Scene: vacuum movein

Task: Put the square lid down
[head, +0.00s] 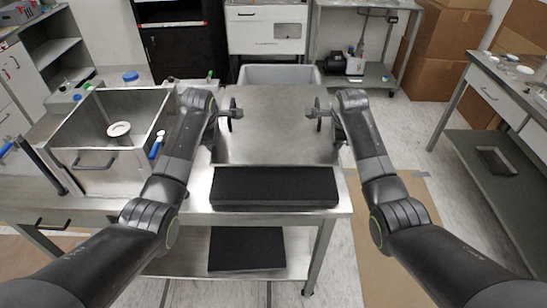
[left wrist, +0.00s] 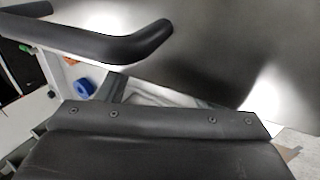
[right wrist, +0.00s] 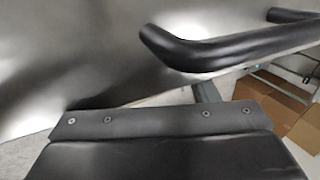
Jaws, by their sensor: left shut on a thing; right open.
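The square lid (head: 275,132) is a flat grey metal plate with a black handle on each side, seen in the middle of the head view above the steel table. I cannot tell whether it touches the table top. My left gripper (head: 224,114) is shut on the lid's left handle (head: 233,114). That handle also crosses the top of the left wrist view (left wrist: 100,42). My right gripper (head: 328,113) is open at the right handle (head: 317,113), which also shows in the right wrist view (right wrist: 225,52). My fingertips are largely hidden.
A black foam block (head: 273,188) lies at the table's front edge, and another (head: 246,249) is on the shelf below. An open square steel chamber (head: 95,178) stands to the left with a white disc (head: 119,129) inside. A grey bin (head: 280,75) is behind the table.

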